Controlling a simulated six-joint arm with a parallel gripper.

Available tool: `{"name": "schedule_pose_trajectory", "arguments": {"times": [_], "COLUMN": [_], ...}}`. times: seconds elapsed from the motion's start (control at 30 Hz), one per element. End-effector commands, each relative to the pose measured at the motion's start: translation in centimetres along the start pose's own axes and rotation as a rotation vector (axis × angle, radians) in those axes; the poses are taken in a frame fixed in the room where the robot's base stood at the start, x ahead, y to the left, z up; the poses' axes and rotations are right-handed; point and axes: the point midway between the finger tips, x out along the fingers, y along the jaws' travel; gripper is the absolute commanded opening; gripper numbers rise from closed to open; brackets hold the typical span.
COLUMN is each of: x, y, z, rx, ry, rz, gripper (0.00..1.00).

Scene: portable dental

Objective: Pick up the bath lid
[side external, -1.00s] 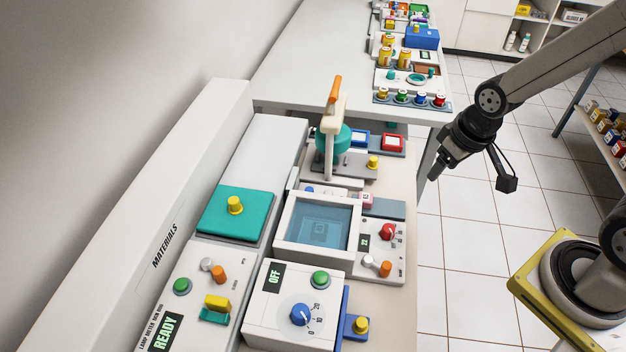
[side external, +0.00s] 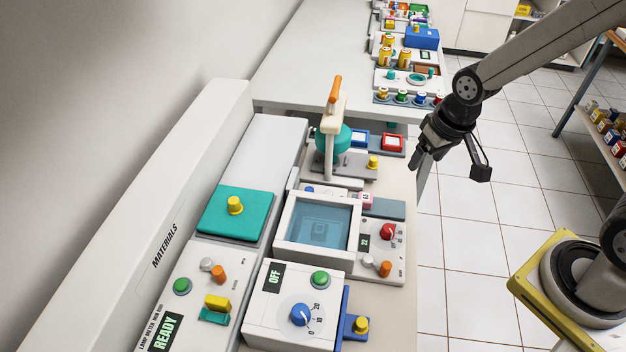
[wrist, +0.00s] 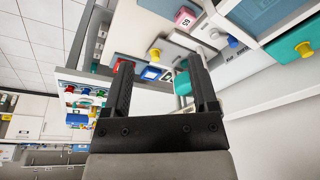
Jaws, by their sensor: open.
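The bath lid looks like the flat teal plate (side external: 222,220) with a yellow knob (side external: 235,205), lying left of the water bath (side external: 283,235) on a grey-white unit. In the wrist view the teal plate (wrist: 283,62) and its yellow knob (wrist: 304,48) show at the right edge. The bath is a white frame around blue, see-through water, with no cover over it. My gripper (side external: 418,160) is open and empty, in the air at the bench's right edge, well right of and apart from the lid. In the wrist view its two fingers (wrist: 159,64) stand spread apart.
A teal bowl on a stand with an orange-tipped lever (side external: 334,95) rises behind the bath. A control box reading OFF (side external: 262,305) stands in front of it, and a panel with a red knob (side external: 387,232) to its right. A wall bounds the left side.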

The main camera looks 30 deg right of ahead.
Motion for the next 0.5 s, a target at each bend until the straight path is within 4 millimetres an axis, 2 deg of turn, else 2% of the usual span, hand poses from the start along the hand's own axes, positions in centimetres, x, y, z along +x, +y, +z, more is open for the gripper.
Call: {"name": "schedule_pose_trajectory", "arguments": {"times": [0.3,0.5], "x": [1.3,2.4], "y": [-5.8,-10.3], "z": [-7.0,-10.6], "rx": [0.32,0.537], "ry": [-0.046,-0.085], "rz": [-0.024,-0.028], "gripper": [0.75,0.75]}}
